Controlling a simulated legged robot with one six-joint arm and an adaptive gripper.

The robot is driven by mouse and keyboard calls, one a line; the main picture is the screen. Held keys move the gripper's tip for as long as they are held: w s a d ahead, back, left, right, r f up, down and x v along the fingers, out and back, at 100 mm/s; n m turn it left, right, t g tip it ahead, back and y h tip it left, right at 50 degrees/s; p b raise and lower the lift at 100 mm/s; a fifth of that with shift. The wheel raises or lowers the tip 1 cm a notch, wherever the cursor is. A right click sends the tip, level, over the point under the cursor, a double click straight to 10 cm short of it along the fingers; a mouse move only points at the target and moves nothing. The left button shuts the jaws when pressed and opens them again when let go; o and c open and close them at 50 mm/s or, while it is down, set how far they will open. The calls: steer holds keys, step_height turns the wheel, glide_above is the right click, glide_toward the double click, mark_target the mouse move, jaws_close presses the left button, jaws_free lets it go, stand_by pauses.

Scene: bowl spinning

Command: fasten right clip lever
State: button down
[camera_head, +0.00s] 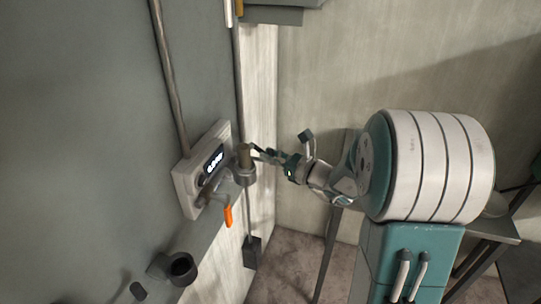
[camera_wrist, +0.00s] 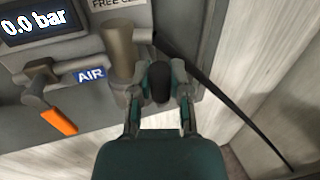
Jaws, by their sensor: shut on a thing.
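My gripper (camera_wrist: 159,88) reaches up from the bottom of the wrist view, its green fingers on both sides of a dark rounded piece (camera_wrist: 160,74). It is shut on this piece, beside a tan-grey cylinder (camera_wrist: 119,50) on the panel. I cannot tell for sure whether the piece is the right clip lever. A long black bar (camera_wrist: 205,77) slants down right from near the cylinder. In the head view, my gripper (camera_head: 257,153) is at the right side of the same cylinder (camera_head: 244,156); its fingertips are too small to make out there.
The wall panel has a display (camera_wrist: 45,18) reading 0.0 bar, an AIR label (camera_wrist: 90,74) and an orange-handled valve (camera_wrist: 59,121) left of my gripper. A dark round pipe opening (camera_head: 182,268) juts out lower left in the head view. Open floor (camera_head: 290,262) lies below.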

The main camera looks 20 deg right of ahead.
steer(key=c, duration=0.6)
jaws_free()
steer(key=shift+a, duration=0.1)
steer(key=shift+o, duration=0.2)
steer(key=v, duration=1.2)
